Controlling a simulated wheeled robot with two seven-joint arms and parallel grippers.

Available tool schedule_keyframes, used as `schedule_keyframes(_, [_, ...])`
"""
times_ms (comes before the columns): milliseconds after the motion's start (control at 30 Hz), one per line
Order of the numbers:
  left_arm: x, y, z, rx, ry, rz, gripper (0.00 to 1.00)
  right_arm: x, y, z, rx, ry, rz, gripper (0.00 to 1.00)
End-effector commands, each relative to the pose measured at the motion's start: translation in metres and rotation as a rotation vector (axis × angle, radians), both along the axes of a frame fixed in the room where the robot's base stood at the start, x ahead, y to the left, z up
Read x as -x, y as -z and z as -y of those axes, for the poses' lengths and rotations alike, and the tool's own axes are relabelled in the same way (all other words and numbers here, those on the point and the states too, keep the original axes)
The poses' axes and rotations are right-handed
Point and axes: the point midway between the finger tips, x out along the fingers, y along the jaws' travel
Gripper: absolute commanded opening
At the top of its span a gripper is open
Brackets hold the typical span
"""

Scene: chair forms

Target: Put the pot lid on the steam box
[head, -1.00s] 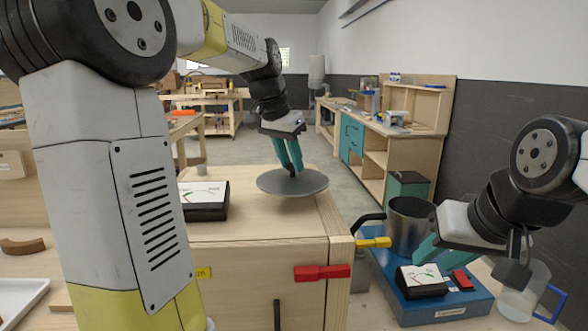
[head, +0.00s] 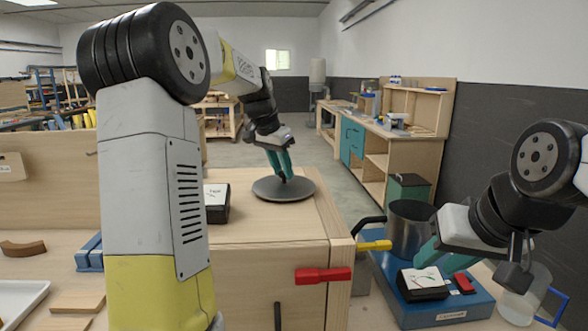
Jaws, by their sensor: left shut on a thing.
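The pot lid (head: 300,190) is a flat grey disc. My left gripper (head: 284,176) is shut on its small knob, fingers pointing down. The lid is level, at or just above the top of the steam box, near the far right edge; I cannot tell for certain whether it touches.
A black gauge (head: 217,205) stands on the box top left of the lid. A metal pot (head: 408,230) stands on the blue hot plate (head: 440,312), with another gauge (head: 423,283) in front. A clear jug (head: 527,297) is at the far right.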

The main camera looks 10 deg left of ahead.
Motion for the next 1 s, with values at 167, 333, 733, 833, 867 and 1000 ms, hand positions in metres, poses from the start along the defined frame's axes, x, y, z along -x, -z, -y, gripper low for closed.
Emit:
schedule_keyframes(167, [0.0,0.003,0.0,0.0,0.0,0.0,0.0,0.0,0.0,0.0,0.0,0.0,0.0,0.36])
schedule_keyframes(333, [0.0,0.003,0.0,0.0,0.0,0.0,0.49,0.0,0.0,0.0,0.0,0.0,0.0,0.36])
schedule_keyframes(733, [0.002,-0.009,-0.002,0.0,0.0,0.002,0.49,0.0,0.0,0.0,0.0,0.0,0.0,0.36])
schedule_keyframes(833, [0.008,-0.025,-0.005,0.0,-0.001,0.005,0.49,0.0,0.0,0.0,0.0,0.0,0.0,0.36])
schedule_keyframes(867, [0.01,-0.031,-0.006,0.0,-0.001,0.005,0.49,0.0,0.0,0.0,0.0,0.0,0.0,0.36])
schedule_keyframes(1000, [0.021,-0.061,-0.012,0.0,-0.001,0.006,0.49,0.0,0.0,0.0,0.0,0.0,0.0,0.36])
